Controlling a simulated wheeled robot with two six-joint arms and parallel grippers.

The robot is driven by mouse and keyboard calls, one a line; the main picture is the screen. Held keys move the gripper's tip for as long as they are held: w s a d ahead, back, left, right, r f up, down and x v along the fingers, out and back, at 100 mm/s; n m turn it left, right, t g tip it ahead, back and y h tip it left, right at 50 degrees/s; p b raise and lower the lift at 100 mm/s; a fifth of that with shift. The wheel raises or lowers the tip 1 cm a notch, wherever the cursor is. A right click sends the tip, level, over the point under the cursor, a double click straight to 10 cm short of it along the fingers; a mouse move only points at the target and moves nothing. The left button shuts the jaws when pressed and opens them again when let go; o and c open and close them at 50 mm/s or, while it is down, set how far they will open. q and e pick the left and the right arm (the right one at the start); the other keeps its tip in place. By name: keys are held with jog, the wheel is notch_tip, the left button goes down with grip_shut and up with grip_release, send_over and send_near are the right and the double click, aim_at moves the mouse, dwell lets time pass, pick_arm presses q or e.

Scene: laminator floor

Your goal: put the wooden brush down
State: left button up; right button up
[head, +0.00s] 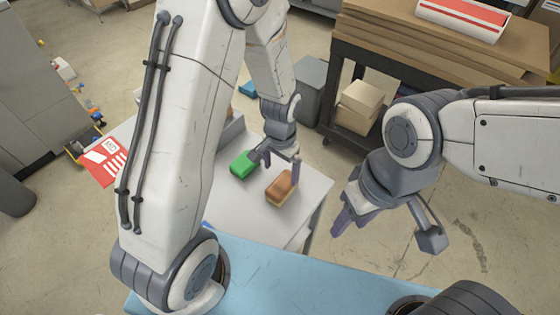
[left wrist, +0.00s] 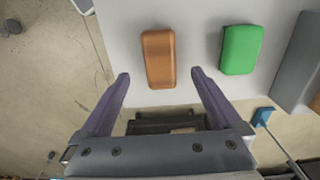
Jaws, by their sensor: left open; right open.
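The wooden brush (head: 280,189), a brown block with a paler lower side, lies on the white tabletop (head: 313,190). It also shows in the left wrist view (left wrist: 158,57), with its near end close to the line between the fingertips. My left gripper (head: 278,163) is open at the brush; in the left wrist view its fingers (left wrist: 160,73) stand apart on either side, with gaps to the brush. How high the fingers are above the table is hard to tell. My right gripper (head: 386,228) is open and empty, away to the right over the floor.
A green block (head: 242,165) lies beside the brush and also shows in the left wrist view (left wrist: 240,49). A grey object (left wrist: 299,62) stands beyond it. A dark cart (head: 400,68) with cardboard and boxes (head: 358,105) stands behind. A grey bin (head: 309,88) is near the table.

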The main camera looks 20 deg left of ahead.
aim_at(281, 185)
pick_arm(q)
jog(key=s+d+r+m, duration=0.1)
jog(key=s+d+r, duration=0.1)
jog(key=s+r, duration=0.3)
jog(key=s+d+r+m, duration=0.1)
jog(key=s+d+r, duration=0.2)
jog(key=s+r, duration=0.3)
jog(key=s+d+r+h, duration=0.1)
jog(key=s+d+r, duration=0.1)
jog(key=s+r, duration=0.3)
jog(key=shift+s+d+r+m, duration=0.25)
jog(key=shift+s+r+m, duration=0.15)
jog(key=shift+s, duration=0.8)
jog(key=shift+a, duration=0.1)
